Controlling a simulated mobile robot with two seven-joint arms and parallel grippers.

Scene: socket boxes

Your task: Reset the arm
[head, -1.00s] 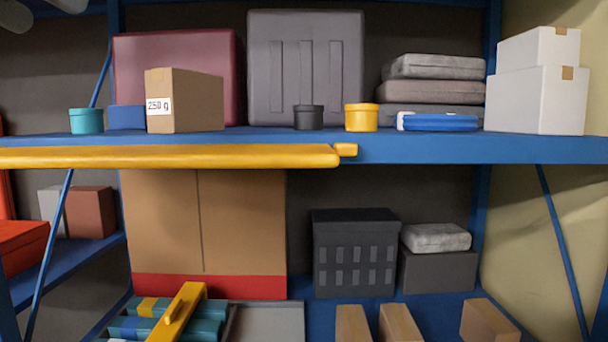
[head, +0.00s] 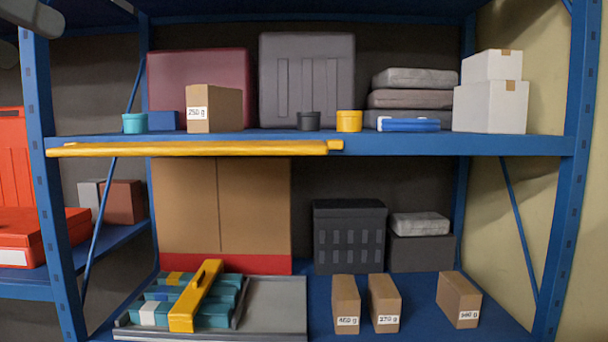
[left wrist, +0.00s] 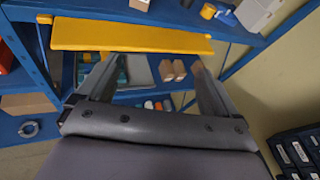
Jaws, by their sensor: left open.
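My left gripper (left wrist: 152,72) is open in the left wrist view. Its two dark fingers stand wide apart, with nothing between them but the shelf beyond. In the head view only a grey part of my left arm shows at the top left corner, well in front of the shelves and touching nothing. My right gripper is not in view.
A blue rack (head: 400,145) with a yellow bar (head: 190,148) fills the view. Its upper shelf holds cases and boxes, including one marked 250 g (head: 216,108). The lower holds several labelled cartons (head: 346,300), a grey tray (head: 275,305) and a black crate (head: 349,237).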

